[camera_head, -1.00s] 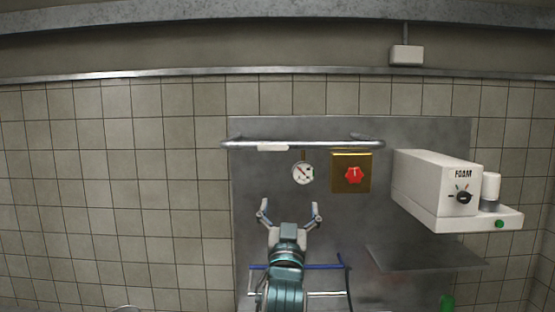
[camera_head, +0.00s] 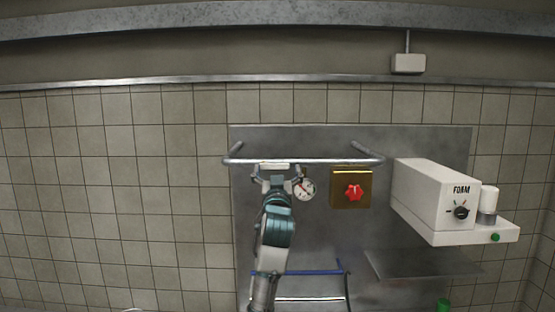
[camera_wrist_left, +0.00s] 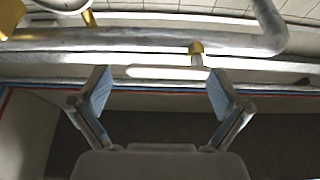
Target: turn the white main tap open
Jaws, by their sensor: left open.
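The white main tap's handle (camera_head: 274,166) is a short white bar lying level just under the metal pipe (camera_head: 318,161), at its left part. In the left wrist view the white bar (camera_wrist_left: 165,72) lies level between and slightly beyond the fingertips, below the pipe and beside a brass stem (camera_wrist_left: 196,54). My left gripper (camera_head: 272,177) is right at the handle in the head view, its fingers partly hidden. In the left wrist view my left gripper (camera_wrist_left: 158,88) is open, with a finger near each end of the bar. Contact cannot be told. My right gripper is not in view.
A round gauge (camera_head: 304,188) hangs close to the right of my gripper. Beyond it are a brass box with a red knob (camera_head: 354,192) and a white foam machine (camera_head: 434,196). A blue rail (camera_head: 305,271) runs below, by my arm. The tiled wall at left is clear.

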